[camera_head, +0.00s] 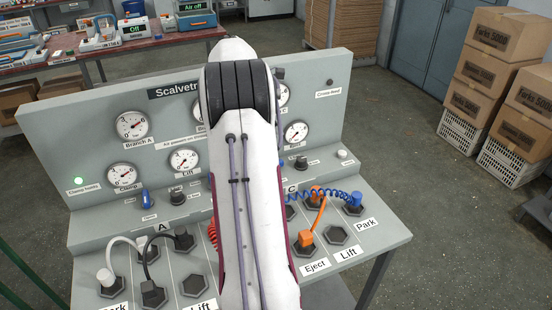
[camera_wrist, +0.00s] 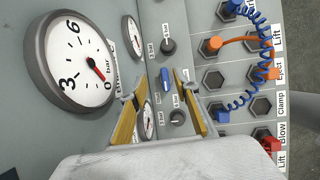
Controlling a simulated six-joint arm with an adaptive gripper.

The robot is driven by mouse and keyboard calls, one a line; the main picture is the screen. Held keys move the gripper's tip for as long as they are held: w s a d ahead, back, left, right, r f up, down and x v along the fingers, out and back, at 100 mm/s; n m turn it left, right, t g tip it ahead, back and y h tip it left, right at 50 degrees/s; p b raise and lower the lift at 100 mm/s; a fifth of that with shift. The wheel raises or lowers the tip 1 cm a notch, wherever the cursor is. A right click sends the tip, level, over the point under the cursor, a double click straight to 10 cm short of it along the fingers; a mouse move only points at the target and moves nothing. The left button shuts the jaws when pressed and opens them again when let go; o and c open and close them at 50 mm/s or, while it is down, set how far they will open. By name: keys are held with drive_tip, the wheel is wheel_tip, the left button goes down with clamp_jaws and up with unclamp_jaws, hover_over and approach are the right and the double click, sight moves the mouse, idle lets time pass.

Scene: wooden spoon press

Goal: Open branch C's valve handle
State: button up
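A blue valve handle (camera_wrist: 166,79) sits on the sloping panel in the wrist view, between two black knobs. My gripper (camera_wrist: 159,74) is open, its two tan fingers spread either side of the handle in the picture. I cannot tell whether they touch it. A large gauge (camera_wrist: 75,62) at the left has its red needle near 0; the label beside it is partly covered by a finger and seems to end in C. In the head view my arm hides the gripper and most of the panel's middle. A blue handle (camera_head: 146,199) shows at the left there.
Black knobs (camera_wrist: 168,45) and (camera_wrist: 177,117) flank the handle closely. Hexagonal sockets with a coiled blue hose (camera_head: 322,192) and an orange hose (camera_head: 318,217) lie at the panel's right. Carton stacks (camera_head: 485,70) and a rear bench (camera_head: 110,48) stand away from the panel.

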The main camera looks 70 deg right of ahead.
drive_tip(key=shift+y, duration=0.5)
drive_tip(key=f, duration=0.2)
drive_tip(key=w+f, duration=0.1)
drive_tip(key=f, duration=0.4)
drive_tip(key=shift+w+a, duration=0.2)
drive_tip(key=shift+w, duration=0.2)
drive_tip(key=shift+x, duration=3.85)
drive_tip(key=shift+s, duration=0.1)
clamp_jaws()
